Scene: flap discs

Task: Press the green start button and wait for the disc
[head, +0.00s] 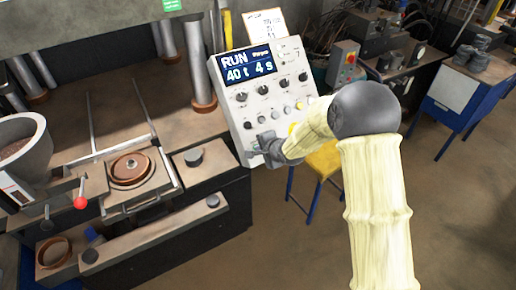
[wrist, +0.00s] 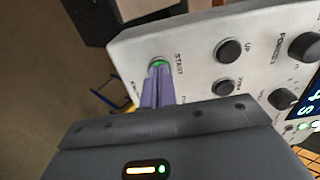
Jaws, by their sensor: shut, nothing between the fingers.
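The green start button (wrist: 159,63) is on the panel beside the word START in the wrist view. My gripper (wrist: 158,72) is shut and empty, with its purple fingertips at the button and covering part of it. I cannot tell how far the button is pressed in. In the head view my gripper (head: 257,148) is at the lower left of the white control panel (head: 226,105). The panel's display (head: 248,64) reads RUN, 40 t, 4 s. A brown ring-shaped mould (head: 130,169) sits on the press's sliding tray.
The press (head: 130,90) with its steel columns stands at the left. A grey bucket (head: 22,140) and a red-knobbed lever (head: 80,202) are at the far left. A yellow stool (head: 325,160) stands behind my arm.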

